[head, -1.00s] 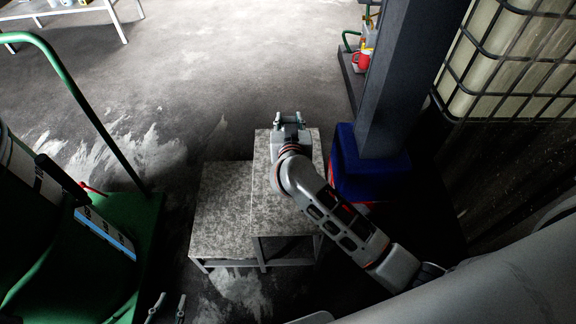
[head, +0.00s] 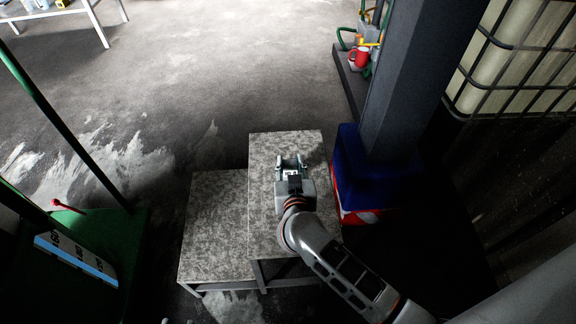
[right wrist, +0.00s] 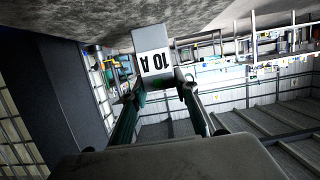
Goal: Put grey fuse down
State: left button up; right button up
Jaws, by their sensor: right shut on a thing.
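My right gripper (head: 291,163) is over the taller grey stone-topped stand (head: 262,225). It is shut on the grey fuse (right wrist: 150,40), a small block with a white label reading "10 A", upside down in the right wrist view. There the fuse sits between the two fingertips (right wrist: 158,88), and its far end reaches toward the mottled stone surface. I cannot tell whether it touches. In the head view the fuse is mostly hidden by the gripper.
A lower stone-topped stand (head: 215,225) adjoins on the left. A dark column (head: 405,80) with a blue-wrapped base (head: 365,170) stands close on the right. A green cart (head: 135,235) is at left. The stand tops around the gripper look clear.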

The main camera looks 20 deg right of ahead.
notch_tip(320, 180, down, 2)
jog(key=shift+r, duration=0.25)
pick_arm(q)
jog(key=shift+w+d+r, duration=0.35)
jog(key=shift+r, duration=0.15)
pick_arm(e)
jog(key=shift+f, duration=0.2)
jog(key=o, duration=1)
jog(key=shift+c, duration=0.2)
pick_arm(q)
jog(key=shift+s+f, duration=0.25)
jog(key=shift+f, duration=0.2)
pick_arm(e)
jog(key=shift+o, duration=0.8)
